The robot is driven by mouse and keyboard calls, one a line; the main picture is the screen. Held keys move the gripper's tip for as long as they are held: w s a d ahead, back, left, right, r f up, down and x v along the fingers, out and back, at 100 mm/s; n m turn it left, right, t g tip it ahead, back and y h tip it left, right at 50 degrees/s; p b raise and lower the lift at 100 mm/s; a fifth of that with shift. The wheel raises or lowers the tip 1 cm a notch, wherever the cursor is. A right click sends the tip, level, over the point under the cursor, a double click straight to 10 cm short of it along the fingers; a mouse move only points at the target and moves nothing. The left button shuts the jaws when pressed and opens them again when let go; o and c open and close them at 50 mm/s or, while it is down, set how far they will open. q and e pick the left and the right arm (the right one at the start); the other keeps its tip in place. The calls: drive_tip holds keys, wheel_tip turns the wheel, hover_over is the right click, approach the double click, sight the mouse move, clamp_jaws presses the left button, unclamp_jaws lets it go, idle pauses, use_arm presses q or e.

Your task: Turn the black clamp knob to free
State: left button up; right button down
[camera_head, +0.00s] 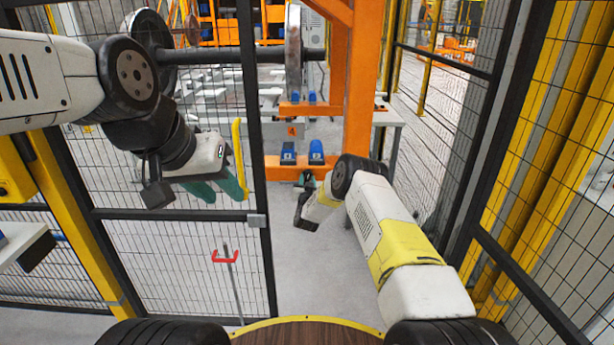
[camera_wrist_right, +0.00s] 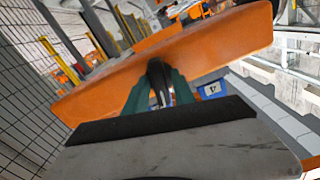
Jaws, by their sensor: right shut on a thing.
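The black clamp knob (camera_wrist_right: 158,76) stands against the orange beam (camera_wrist_right: 215,50) in the right wrist view. My right gripper (camera_wrist_right: 160,92) has its green fingers on either side of the knob and is shut on it. In the head view my right gripper (camera_head: 306,182) is just below the orange crossbeam, where the knob is too small to make out clearly. My left gripper (camera_head: 218,190) is at the left, its two green fingers apart with nothing seen between them, beside a yellow gate handle (camera_head: 238,150).
A mesh gate (camera_head: 165,215) stands at the left, and mesh fencing (camera_head: 465,130) runs along the right. The orange gantry post (camera_head: 361,80) rises behind my right gripper. A wheelset (camera_head: 215,56) hangs across the top left. Blue blocks (camera_head: 316,152) sit on the orange crossbeam.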

drive_tip(key=n, duration=1.1)
drive_tip(key=shift+n, duration=0.3)
idle(0.4)
drive_tip(key=c, duration=1.3)
unclamp_jaws()
drive_tip(key=shift+s, duration=0.1)
drive_tip(key=s, duration=0.7)
drive_tip(key=shift+s, duration=0.3)
